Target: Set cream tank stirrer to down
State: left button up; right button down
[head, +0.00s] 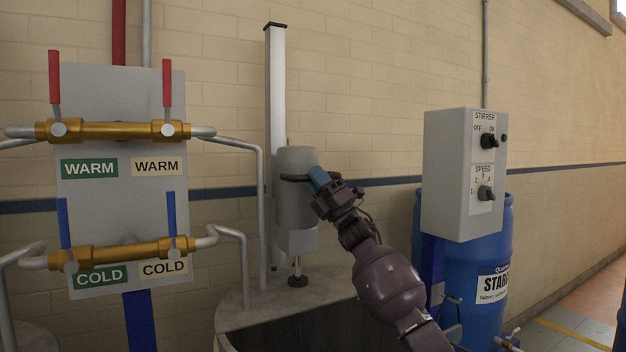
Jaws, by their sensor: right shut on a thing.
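The stirrer (295,215) is a grey cylindrical motor unit on a tall pale vertical post (276,90). A dark handle (292,178) stands out from the front of its body. A short shaft with a dark foot (297,281) hangs below it, close to the tank's rim. The tank (255,312) is grey, with a dark opening at the front. My right gripper (316,179), with blue fingers, is shut on the handle at its right side. The fingertips' exact grip is partly hidden. My left gripper is not in view.
A grey control box (448,170) with stirrer and speed knobs stands at right, before a blue starch drum (503,240). At left, a panel (120,90) carries brass warm and cold valves with red and blue levers. Grey pipes (260,200) run between panel and stirrer.

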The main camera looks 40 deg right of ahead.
jog(key=shift+w+a+f, duration=0.1)
jog(key=shift+w+f, duration=0.05)
jog(key=shift+f, duration=0.35)
jog(key=c, duration=1.3)
grip_release()
jog(key=shift+o, duration=1.2)
jog(key=shift+r, duration=0.15)
jog(key=shift+s, duration=0.2)
jog(key=shift+s+f, duration=0.1)
jog(key=shift+f, duration=0.2)
jog(key=s+d+p, duration=0.1)
jog(key=s+d, duration=0.4)
jog(key=s, duration=0.6)
jog(key=shift+s+f, duration=0.15)
jog(key=shift+s, duration=0.1)
